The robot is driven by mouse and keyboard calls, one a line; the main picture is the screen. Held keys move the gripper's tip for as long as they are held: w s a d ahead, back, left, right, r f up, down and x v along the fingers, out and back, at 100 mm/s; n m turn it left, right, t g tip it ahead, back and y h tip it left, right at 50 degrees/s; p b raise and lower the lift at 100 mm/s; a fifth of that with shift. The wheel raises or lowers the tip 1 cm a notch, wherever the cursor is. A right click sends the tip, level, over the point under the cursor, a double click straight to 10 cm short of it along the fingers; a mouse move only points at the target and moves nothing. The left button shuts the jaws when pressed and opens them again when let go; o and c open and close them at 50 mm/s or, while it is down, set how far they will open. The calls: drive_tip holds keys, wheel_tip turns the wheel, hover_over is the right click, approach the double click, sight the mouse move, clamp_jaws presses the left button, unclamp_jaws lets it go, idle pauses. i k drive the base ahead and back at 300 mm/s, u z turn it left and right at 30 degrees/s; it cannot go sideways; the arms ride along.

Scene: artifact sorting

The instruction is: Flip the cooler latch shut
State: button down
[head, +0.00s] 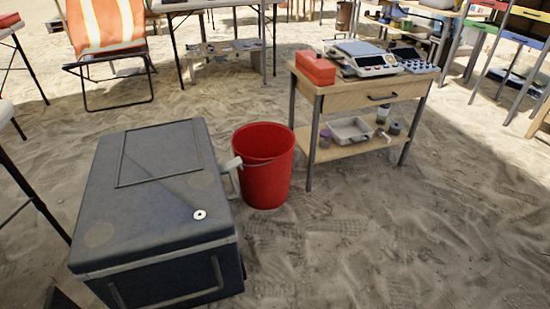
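A dark grey cooler (150,240) stands on the sand at the lower left, with its lid (160,195) down. A pale piece (233,164) juts out at the cooler's right side, just in front of the red bucket. It looks like a latch standing out from the lid edge, but it is too small to be sure. A handle bar (218,274) shows on the cooler's front side. A small white disc (199,214) lies on the lid's near right corner. My gripper is not in view.
A red bucket (263,180) stands close to the cooler's right side. A wooden table (350,95) with a scale (362,60) and a red box (315,68) stands behind it. An orange striped chair (107,45) is at the back left. Open sand (420,240) lies to the right.

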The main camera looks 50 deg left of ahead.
sight(237, 162)
drive_tip(key=i, duration=1.05)
drive_tip(key=u, duration=3)
